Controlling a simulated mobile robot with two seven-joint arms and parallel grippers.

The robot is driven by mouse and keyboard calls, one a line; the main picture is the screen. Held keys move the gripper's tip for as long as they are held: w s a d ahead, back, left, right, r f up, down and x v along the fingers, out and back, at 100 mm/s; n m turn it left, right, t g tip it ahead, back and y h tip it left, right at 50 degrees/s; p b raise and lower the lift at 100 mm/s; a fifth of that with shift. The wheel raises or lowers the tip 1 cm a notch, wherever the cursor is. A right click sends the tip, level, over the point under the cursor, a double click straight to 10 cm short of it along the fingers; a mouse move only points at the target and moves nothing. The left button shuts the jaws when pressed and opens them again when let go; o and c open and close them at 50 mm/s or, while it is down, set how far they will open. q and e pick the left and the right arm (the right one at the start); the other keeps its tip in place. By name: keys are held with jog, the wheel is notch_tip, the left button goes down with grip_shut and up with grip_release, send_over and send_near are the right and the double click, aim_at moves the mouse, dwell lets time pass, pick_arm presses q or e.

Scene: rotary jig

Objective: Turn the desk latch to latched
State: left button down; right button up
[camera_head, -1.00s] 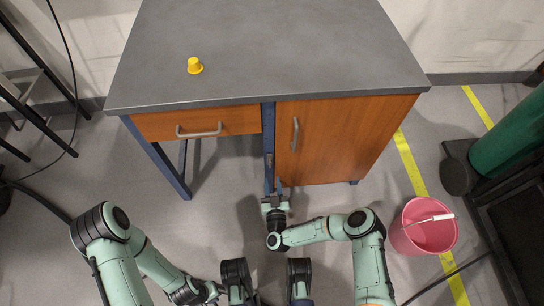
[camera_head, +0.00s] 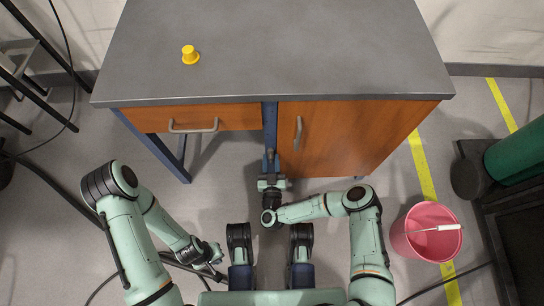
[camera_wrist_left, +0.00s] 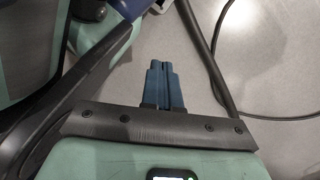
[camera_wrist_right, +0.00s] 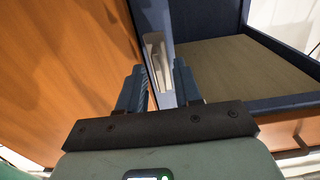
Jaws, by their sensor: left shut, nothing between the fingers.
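The desk (camera_head: 270,50) has a blue front post (camera_head: 270,120) between its drawer and its orange door. In the right wrist view a pale latch part (camera_wrist_right: 157,62) shows on the post, between the fingers. Its exact turn is hard to tell. My right gripper (camera_head: 271,160) points at the post below the desktop. In the right wrist view its fingers (camera_wrist_right: 160,90) stand apart on both sides of the latch part; whether they touch it is unclear. My left gripper (camera_head: 216,253) is low at the left, away from the desk. Its fingers (camera_wrist_left: 164,85) are together and empty.
A yellow cup-shaped object (camera_head: 190,54) stands on the desktop. A pink bucket (camera_head: 426,232) holding a white-handled tool stands on the floor at right. A drawer handle (camera_head: 193,126) and a door handle (camera_head: 298,132) stick out of the desk front. Cables cross the floor at left.

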grip_shut()
